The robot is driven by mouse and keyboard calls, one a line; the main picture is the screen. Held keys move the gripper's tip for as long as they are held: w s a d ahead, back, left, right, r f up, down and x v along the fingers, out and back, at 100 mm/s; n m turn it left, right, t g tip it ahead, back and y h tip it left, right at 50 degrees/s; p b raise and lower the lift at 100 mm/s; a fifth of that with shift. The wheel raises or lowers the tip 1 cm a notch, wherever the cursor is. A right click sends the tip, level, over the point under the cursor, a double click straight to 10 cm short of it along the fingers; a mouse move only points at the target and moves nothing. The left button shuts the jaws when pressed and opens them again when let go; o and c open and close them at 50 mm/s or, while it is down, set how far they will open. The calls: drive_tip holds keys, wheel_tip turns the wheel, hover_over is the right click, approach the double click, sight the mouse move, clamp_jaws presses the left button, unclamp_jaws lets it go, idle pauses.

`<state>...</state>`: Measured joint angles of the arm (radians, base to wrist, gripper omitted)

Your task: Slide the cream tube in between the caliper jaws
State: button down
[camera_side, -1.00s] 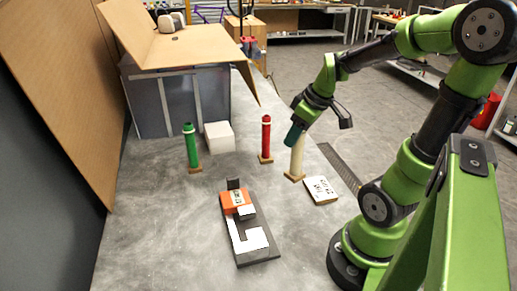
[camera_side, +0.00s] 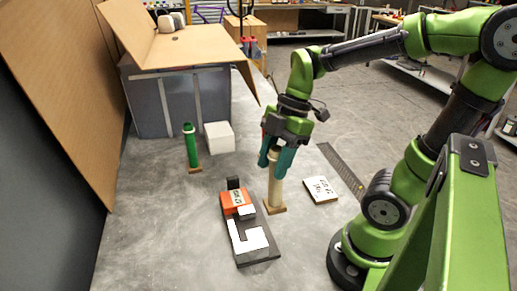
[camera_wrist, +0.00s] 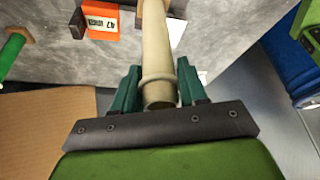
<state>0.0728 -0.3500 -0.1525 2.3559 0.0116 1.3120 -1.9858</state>
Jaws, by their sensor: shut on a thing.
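The cream tube (camera_side: 275,187), upright on a small wooden foot (camera_side: 275,208), is between the teal fingers of my gripper (camera_side: 277,157), which is shut on its upper part. In the wrist view the tube (camera_wrist: 157,50) runs away between the two fingers (camera_wrist: 158,88). The caliper (camera_side: 262,255), a dark bar with a white L-shaped plate, an orange block (camera_side: 230,202) and small dark and white upright pieces, lies just left of the tube. The tube's foot is close to the caliper's right side; whether it touches the table or caliper is unclear.
A green tube (camera_side: 191,150) and white box (camera_side: 219,137) stand further back left. A white card block (camera_side: 320,190) lies to the right, near a grey slotted strip (camera_side: 341,167). Bare table lies left of the caliper.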

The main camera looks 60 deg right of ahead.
sight(270, 194)
drive_tip(key=shift+f, duration=3.3)
drive_tip(key=shift+w+a, duration=2.05)
drive_tip(key=shift+a, duration=0.1)
drive_tip(key=c, duration=0.5)
unclamp_jaws()
drive_tip(key=v, duration=1.7)
drive_tip(key=shift+s, duration=0.1)
